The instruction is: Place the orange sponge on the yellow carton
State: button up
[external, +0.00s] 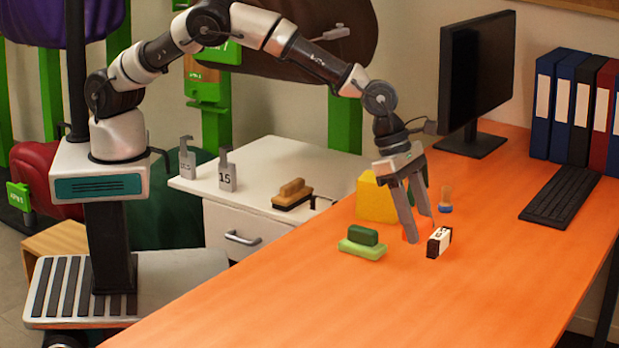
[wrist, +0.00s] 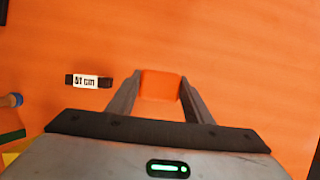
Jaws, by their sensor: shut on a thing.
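The orange sponge (wrist: 160,85) sits between my two fingertips in the wrist view, its colour close to that of the table. In the external view only slivers of it show between the fingers. My gripper (external: 423,230) is shut on it, pointing down, low at the orange table; I cannot tell whether the sponge touches the table. The yellow carton (external: 372,203) stands behind and left of my gripper, near the table's far left edge. My fingers cover part of its right side. A yellow corner (wrist: 10,157) shows at the lower left in the wrist view.
A black-and-white labelled block (external: 439,242) lies close right of my fingers. A green two-part block (external: 362,243) lies to the left. The monitor (external: 475,80) and keyboard (external: 560,193) are farther right. The front table is clear.

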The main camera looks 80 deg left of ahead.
jog(key=w+a+r+p, duration=0.1)
jog(key=a+r, duration=0.2)
jog(key=a, duration=0.7)
jog(key=a+r+p, duration=0.1)
jog(key=a+r, duration=0.3)
jog(key=a, duration=0.7)
jog(key=w+a+r+p, duration=0.1)
jog(key=a+r, duration=0.2)
jog(key=a, duration=0.7)
jog(key=f, duration=0.2)
jog(key=a+f, duration=0.1)
jog(key=f+b, duration=0.1)
jog(key=f, duration=0.1)
jog(key=shift+s+a+f, duration=0.2)
jog(key=shift+s+f, duration=0.1)
jog(key=shift+s, duration=0.05)
jog(key=shift+f+b, duration=0.4)
jog(key=shift+f, duration=1.65)
jog(key=shift+f, duration=0.2)
jog(key=o, duration=1)
